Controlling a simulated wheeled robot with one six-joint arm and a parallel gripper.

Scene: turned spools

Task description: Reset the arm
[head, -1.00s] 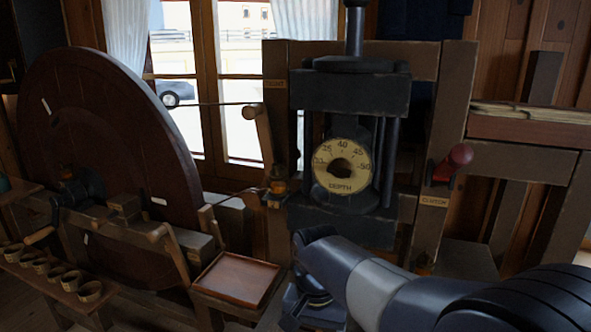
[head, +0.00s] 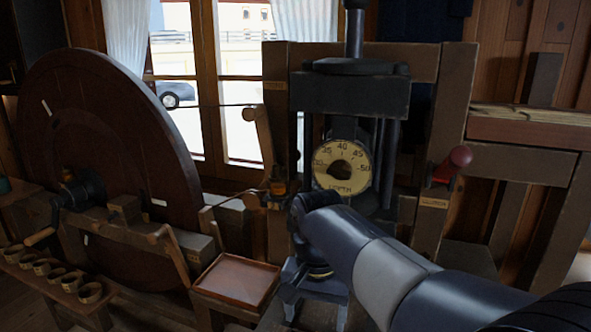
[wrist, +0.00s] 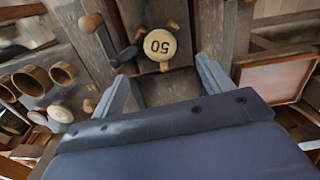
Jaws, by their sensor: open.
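My gripper (head: 316,314) shows low in the head view, in front of the press, partly hidden behind my own wrist. In the wrist view my gripper (wrist: 164,76) has its two fingers spread wide apart, with nothing between them. My arm reaches in from the lower right of the head view and hides the lower part of the press.
The press has a depth dial (head: 342,165) and a red-knobbed lever (head: 452,165). A large dark wheel (head: 120,130) stands left. An empty reddish tray (head: 236,282) lies left of my gripper. Several small wooden cups (head: 90,292) line a low rail. It also shows in the wrist view, the tray (wrist: 275,82).

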